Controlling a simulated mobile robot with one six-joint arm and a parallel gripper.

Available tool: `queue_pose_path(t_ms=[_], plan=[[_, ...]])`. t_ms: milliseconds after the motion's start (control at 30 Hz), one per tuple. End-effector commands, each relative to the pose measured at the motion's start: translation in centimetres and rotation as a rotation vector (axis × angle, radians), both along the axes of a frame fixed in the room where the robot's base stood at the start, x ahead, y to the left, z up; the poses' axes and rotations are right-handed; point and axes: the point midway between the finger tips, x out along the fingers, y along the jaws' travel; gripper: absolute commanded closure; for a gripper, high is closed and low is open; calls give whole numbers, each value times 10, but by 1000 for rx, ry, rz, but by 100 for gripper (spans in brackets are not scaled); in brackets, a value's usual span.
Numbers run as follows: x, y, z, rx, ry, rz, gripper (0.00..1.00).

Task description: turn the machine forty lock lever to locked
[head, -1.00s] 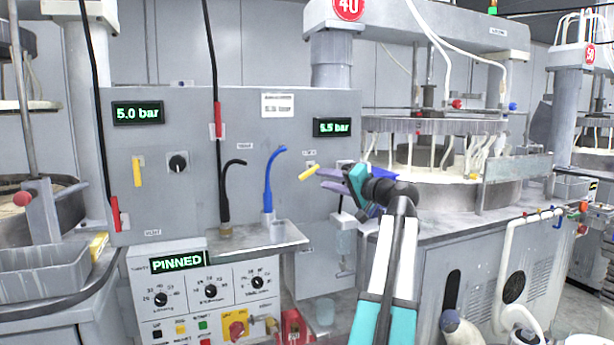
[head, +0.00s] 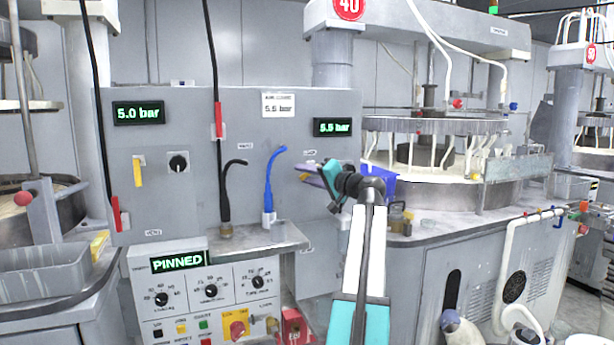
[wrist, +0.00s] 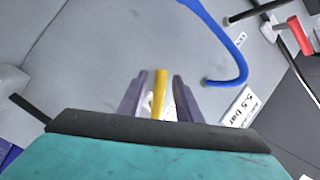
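The red 40 sign (head: 349,8) marks the machine behind the grey panel. In the wrist view a yellow lever (wrist: 159,92) stands between the two purple fingers of my gripper (wrist: 157,100), with a gap on each side. In the head view my gripper (head: 309,172) is at the panel's right part, under the 5.5 bar display (head: 333,127), and hides that lever. My gripper is open around the lever and does not visibly touch it. The lever's pivot and any lock marking are not readable.
Another yellow lever (head: 138,170) hangs under the 5.0 bar display (head: 138,113). A blue hose (head: 268,185) and a black hose (head: 224,190) rise from a metal shelf (head: 280,238) left of my gripper. A blue bin (head: 382,187) is behind my arm.

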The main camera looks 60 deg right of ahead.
Motion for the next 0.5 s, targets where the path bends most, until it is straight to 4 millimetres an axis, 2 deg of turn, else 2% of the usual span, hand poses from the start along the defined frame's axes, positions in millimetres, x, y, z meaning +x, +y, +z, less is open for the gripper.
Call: queue_pose_path(t_ms=[67, 100, 267, 500], plan=[[0, 0, 0, 0, 0, 0, 68], [0, 0, 0, 0, 0, 0, 72], [-1, 0, 0, 0, -1, -1, 99], [-2, -1, 0, -3, 3, -2, 100]])
